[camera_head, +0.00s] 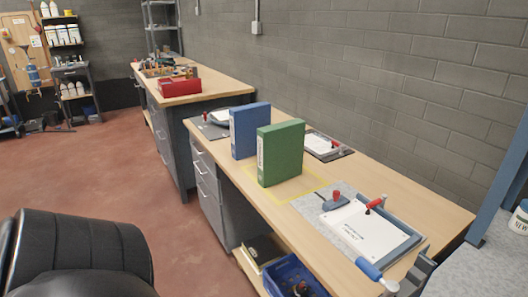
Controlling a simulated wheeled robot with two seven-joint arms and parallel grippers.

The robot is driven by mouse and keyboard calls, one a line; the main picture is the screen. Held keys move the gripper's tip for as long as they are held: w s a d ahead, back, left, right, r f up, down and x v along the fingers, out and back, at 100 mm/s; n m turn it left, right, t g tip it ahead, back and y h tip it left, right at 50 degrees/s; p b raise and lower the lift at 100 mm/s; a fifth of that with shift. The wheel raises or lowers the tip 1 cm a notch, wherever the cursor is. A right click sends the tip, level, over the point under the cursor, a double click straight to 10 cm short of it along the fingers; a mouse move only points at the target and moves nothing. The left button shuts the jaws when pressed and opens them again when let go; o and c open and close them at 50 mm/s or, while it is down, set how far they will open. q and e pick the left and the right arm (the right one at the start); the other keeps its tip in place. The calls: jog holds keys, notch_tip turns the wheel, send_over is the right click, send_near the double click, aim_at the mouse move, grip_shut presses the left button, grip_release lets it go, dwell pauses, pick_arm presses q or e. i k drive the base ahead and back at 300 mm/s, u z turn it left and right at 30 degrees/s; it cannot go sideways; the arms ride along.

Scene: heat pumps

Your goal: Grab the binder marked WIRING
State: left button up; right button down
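Two binders stand upright on the long wooden workbench (330,220). The blue binder (252,130) stands behind and to the left of the green binder (284,153). Each has a light label on its narrow left-facing spine. The lettering is too small to read, so I cannot tell which is marked WIRING. The green binder stands inside a yellow outline on the bench top and partly covers the blue one's right side. Neither of my grippers is in view.
Another clipboard (322,145) lies behind the green binder. A blue crate (287,272) sits below the bench. A red box (180,86) stands on the farther bench. The reddish floor at left is open.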

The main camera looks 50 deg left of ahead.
aim_at(279, 146)
jog(key=u, duration=2.05)
jog(key=k, duration=1.2)
jog(key=u, duration=1.05)
jog(key=i, duration=2.3)
jog(key=z, duration=0.55)
jog(key=i, duration=1.6)
jog(key=z, duration=1.25)
